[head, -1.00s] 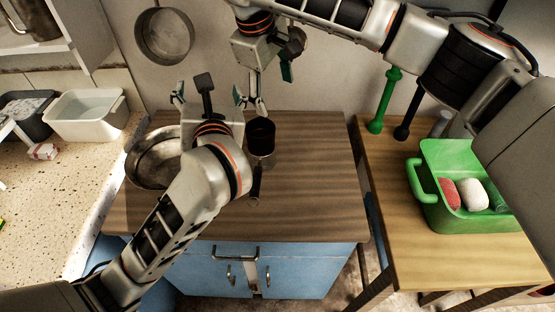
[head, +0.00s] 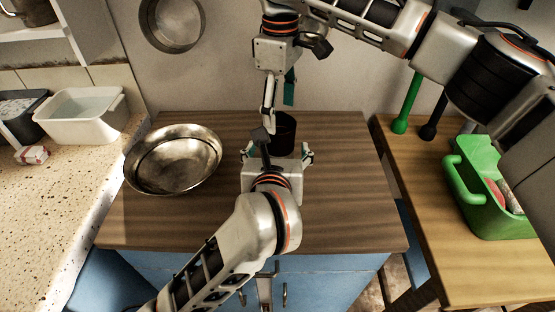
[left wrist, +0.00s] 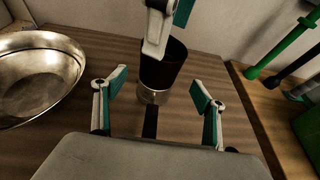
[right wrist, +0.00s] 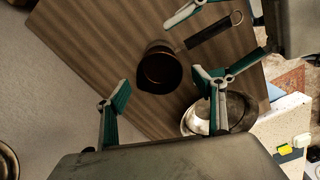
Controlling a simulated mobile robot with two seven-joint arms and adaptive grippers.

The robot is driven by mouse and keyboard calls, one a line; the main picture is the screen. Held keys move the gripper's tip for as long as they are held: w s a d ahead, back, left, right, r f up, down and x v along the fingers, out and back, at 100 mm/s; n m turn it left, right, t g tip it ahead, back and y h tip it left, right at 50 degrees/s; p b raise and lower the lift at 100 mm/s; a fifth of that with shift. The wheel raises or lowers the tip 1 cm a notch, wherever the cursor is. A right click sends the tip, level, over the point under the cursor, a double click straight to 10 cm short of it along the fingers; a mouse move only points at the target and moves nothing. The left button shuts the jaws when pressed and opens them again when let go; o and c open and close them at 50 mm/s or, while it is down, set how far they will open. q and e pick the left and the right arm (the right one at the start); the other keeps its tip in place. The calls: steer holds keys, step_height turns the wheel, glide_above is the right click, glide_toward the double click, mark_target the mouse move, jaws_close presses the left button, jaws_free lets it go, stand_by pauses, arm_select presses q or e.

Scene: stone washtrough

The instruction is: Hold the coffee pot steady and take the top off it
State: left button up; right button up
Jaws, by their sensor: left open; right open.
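The coffee pot (head: 284,132) stands upright on the wooden counter, partly hidden behind my left gripper. Its dark upper part (left wrist: 165,66) sits above a shiny lower band (left wrist: 152,95), and its dark handle (left wrist: 150,122) points toward my left gripper. My left gripper (head: 277,151) is open and empty in front of the pot, its fingers spread to either side of the handle. My right gripper (head: 279,97) is open above the pot, pointing down. The right wrist view shows the pot's round dark top (right wrist: 160,68) between and beyond the fingertips, apparently untouched.
A steel bowl (head: 173,160) stands left of the pot on the wooden counter (head: 340,200). A pan (head: 171,22) hangs on the wall behind. A green basin (head: 462,190) sits on the right table, and a white tub (head: 80,115) on the left worktop. The counter right of the pot is clear.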

mark_target(278, 145)
arm_select(q)
steer(key=shift+x, duration=2.5)
steer(key=shift+a, duration=0.1)
